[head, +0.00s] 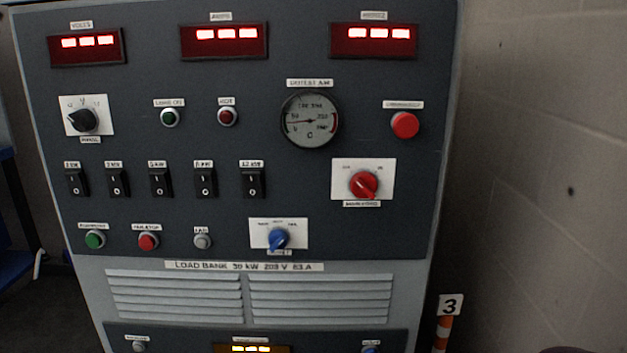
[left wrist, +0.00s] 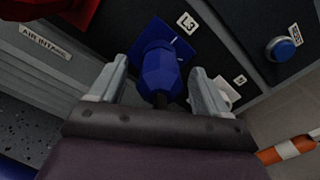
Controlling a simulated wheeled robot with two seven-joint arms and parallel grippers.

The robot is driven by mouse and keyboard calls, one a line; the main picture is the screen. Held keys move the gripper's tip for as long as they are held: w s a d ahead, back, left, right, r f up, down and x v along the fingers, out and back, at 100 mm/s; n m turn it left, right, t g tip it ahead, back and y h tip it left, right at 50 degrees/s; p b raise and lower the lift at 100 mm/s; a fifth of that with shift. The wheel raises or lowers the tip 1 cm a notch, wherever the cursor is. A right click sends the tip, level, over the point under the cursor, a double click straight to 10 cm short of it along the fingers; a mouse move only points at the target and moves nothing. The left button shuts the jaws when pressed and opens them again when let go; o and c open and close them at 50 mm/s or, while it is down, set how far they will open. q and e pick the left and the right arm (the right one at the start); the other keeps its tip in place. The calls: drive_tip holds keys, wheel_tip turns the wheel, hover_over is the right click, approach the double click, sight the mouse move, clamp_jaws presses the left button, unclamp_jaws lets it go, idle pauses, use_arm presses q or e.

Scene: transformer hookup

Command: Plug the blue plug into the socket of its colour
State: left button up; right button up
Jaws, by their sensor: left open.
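In the left wrist view the blue plug (left wrist: 160,72) stands between the two fingers of my left gripper (left wrist: 158,68). The fingers are open, one on each side of the plug. The plug's far end meets a blue socket (left wrist: 174,42) beside the label L3, and it looks lined up with it. How deep it sits in the socket is hidden by its own body. A short dark part (left wrist: 160,98) shows at the plug's near end. The head view shows neither gripper, nor the plug or its socket. My right gripper is not in view.
The head view shows the load bank's upper panel (head: 290,60) with displays, switches and a gauge (head: 310,120). A striped post (head: 441,330) stands at its right. In the left wrist view a blue button (left wrist: 280,48) and a red thing (left wrist: 70,10) lie near the socket.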

use_arm(q)
drive_tip(key=s+p, duration=0.1)
drive_tip(key=s, duration=0.3)
drive_tip(key=shift+s+p, duration=0.1)
drive_tip(key=shift+p, duration=0.2)
drive_tip(key=shift+s, duration=0.35)
drive_tip(key=shift+s+f, duration=0.1)
